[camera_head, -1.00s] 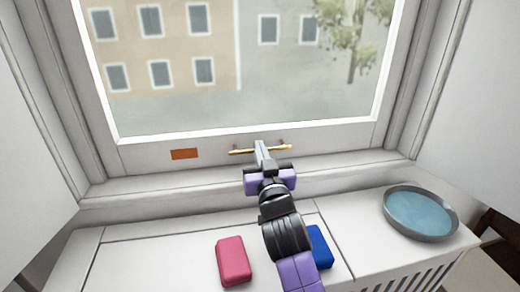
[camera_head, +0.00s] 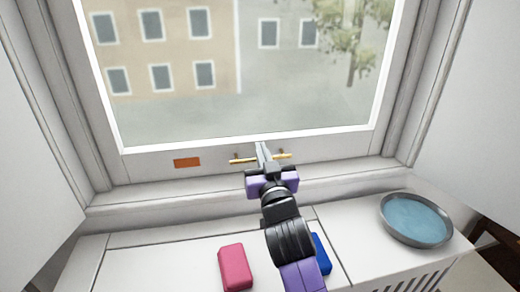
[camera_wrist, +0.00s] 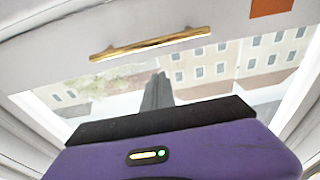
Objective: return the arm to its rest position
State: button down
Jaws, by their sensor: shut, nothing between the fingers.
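My gripper (camera_head: 261,147) is at the middle of the picture in the head view, in front of the window's lower rail. Its fingers are closed together with nothing between them. They overlap the gold handle (camera_head: 243,160) in that view. In the wrist view the dark fingers (camera_wrist: 157,88) point toward the window glass, and the whole gold handle (camera_wrist: 150,43) shows apart from them. My black and purple arm reaches up over the sill from the lower edge.
A pink block (camera_head: 235,267) lies on the white sill left of my arm. A blue block (camera_head: 321,255) is partly hidden behind it. A grey-rimmed dish with a blue inside (camera_head: 415,218) stands at the right. An orange patch (camera_head: 187,162) is on the rail. The left sill is clear.

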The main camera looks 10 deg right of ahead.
jog(key=s+a+r+n+t+y, duration=0.1)
jog(key=s+r+t, duration=0.1)
jog(key=s, duration=0.8)
jog(key=s+d+f+g, duration=0.25)
jog(key=s+f, duration=0.35)
jog(key=s, duration=0.8)
jog(key=s+d+f+m+g+h, duration=0.1)
jog(key=s+d+f+g, duration=0.15)
jog(key=s+f, duration=0.85)
jog(key=s+d+f+g, duration=0.2)
jog(key=s+d, duration=0.2)
jog(key=s, duration=1.4)
notch_tip(320, 180, up, 13)
jog(key=p, duration=1.3)
jog(key=shift+s, duration=0.15)
